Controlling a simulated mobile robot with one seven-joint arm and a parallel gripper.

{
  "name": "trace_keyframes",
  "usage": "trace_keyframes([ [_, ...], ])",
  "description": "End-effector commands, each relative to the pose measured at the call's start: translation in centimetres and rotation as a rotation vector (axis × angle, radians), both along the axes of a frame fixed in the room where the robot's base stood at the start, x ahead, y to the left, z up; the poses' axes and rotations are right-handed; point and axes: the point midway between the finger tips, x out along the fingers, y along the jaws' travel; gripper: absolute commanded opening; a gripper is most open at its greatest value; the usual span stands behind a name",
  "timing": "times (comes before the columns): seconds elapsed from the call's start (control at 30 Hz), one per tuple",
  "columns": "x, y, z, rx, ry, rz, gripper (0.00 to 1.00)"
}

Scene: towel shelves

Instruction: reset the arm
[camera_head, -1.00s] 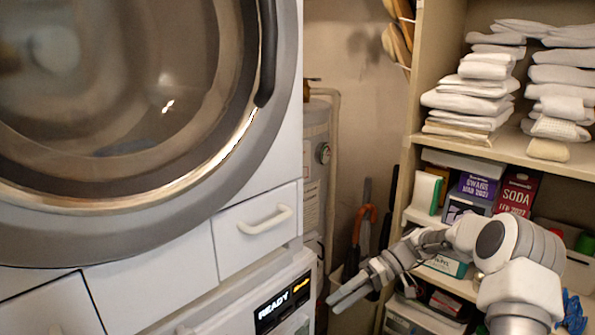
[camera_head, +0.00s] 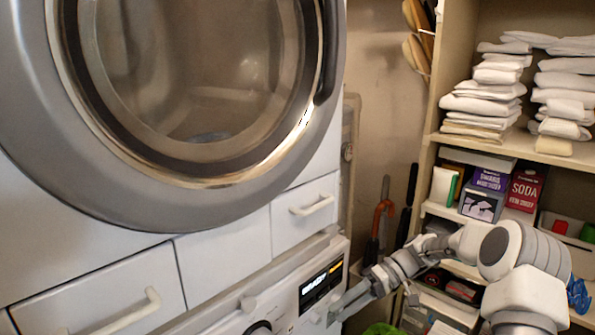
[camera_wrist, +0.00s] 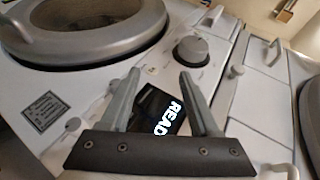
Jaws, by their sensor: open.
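My gripper (camera_head: 352,304) is at the lower middle of the head view, in front of the lower machine's control panel near its READY display (camera_head: 321,284). My arm reaches it from the lower right. In the wrist view my gripper (camera_wrist: 157,88) shows two grey fingers spread apart with nothing held. Behind and between the fingers is the dark display (camera_wrist: 160,110) with white letters. I cannot tell how close the fingertips are to the panel.
A large round door (camera_head: 195,90) fills the upper left, above white drawers (camera_head: 222,258). A shelf unit at right holds folded white towels (camera_head: 482,105), a red SODA box (camera_head: 525,188) and other boxes. Tools with an orange handle (camera_head: 383,215) stand in the gap between.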

Motion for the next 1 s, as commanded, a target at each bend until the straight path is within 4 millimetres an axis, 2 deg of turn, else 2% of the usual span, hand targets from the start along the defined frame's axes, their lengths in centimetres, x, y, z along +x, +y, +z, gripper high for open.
trace_keyframes([
  [0.03,-0.5,0.4,1.7,-0.052,-0.007,0.012,0.63],
  [0.27,-2.8,1.2,5.9,-0.270,-0.010,0.009,0.63],
  [0.47,-5.7,1.4,10.1,-0.480,-0.041,-0.031,0.63],
  [0.7,-9.6,1.0,15.1,-0.699,-0.106,-0.125,0.63],
  [1.0,-15.0,-0.1,20.6,-0.894,-0.224,-0.298,0.63],
])
